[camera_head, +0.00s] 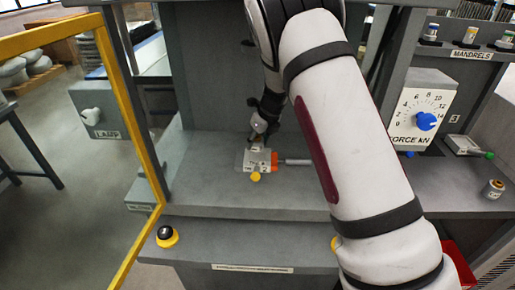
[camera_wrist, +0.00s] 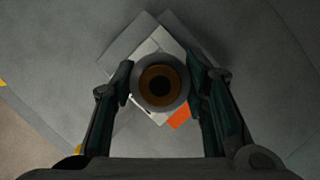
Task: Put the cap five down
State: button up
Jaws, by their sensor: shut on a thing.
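My gripper (camera_wrist: 160,88) has its two fingers closed against the sides of a round grey piece, which I take to be cap five (camera_wrist: 142,98). Its end toward the camera has a brown ring around a dark hole; no number is readable on it. In the head view my gripper (camera_head: 261,132) points down just above a light fixture (camera_head: 252,161) on the grey bench. In the wrist view the fixture (camera_wrist: 148,46) lies beneath the cap, partly hidden by it. I cannot tell whether the cap touches the fixture.
An orange part with a grey rod (camera_head: 294,162) sits at the fixture's right, a yellow knob (camera_head: 255,177) at its front. A yellow frame (camera_head: 133,130) stands at left. The force dial box (camera_head: 423,112) and a small jar (camera_head: 494,188) are at right. The bench left of the fixture is clear.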

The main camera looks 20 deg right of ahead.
aim_at(258, 148)
jog(key=shift+s+d+f, duration=0.1)
jog(key=shift+f, duration=1.5)
jog(key=o, duration=1.4)
jog(key=shift+f, duration=0.15)
jog(key=shift+c, duration=0.2)
jog(key=shift+v, duration=3.9)
